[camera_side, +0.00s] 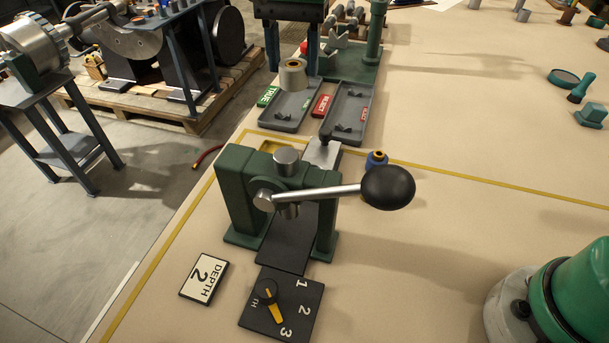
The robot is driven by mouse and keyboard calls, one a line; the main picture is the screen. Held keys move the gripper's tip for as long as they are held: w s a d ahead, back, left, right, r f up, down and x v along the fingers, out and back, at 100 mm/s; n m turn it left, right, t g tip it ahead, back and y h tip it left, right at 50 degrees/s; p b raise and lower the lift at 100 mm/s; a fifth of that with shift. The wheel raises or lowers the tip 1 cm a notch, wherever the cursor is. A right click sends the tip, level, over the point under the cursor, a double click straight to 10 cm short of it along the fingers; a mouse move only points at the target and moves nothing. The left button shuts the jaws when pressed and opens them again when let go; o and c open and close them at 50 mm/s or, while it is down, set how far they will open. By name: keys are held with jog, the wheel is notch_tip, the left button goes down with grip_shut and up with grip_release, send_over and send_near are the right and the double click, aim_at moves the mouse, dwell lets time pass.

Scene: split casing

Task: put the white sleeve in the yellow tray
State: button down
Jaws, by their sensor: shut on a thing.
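A pale, short hollow cylinder (292,76) shows at the far end of the left grey tray; it may be the white sleeve, but I cannot tell for sure. A blue piece with a yellowish top (376,158) stands to the right of the press. My gripper does not show in this view.
The green press (233,195) has a lever with a black knob (388,187) reaching right. A dial plate (281,305) and a "DEPTH 2" sign (203,278) lie in front. Another grey tray (349,112) stands behind. A green-and-white machine (560,300) fills the lower right corner.

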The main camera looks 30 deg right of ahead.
jog(key=shift+m, duration=0.4)
jog(key=w+a+f, duration=0.1)
jog(key=a+f, duration=0.1)
jog(key=f, duration=0.4)
jog(key=w+a+f, duration=0.1)
jog(key=f, duration=0.5)
jog(key=w+a+f, duration=0.1)
jog(key=a+f, duration=0.1)
jog(key=f, duration=0.4)
jog(key=shift+a+f, duration=0.15)
jog(key=shift+a, duration=0.15)
jog(key=shift+f, duration=0.15)
jog(key=shift+c, duration=1.5)
grip_release()
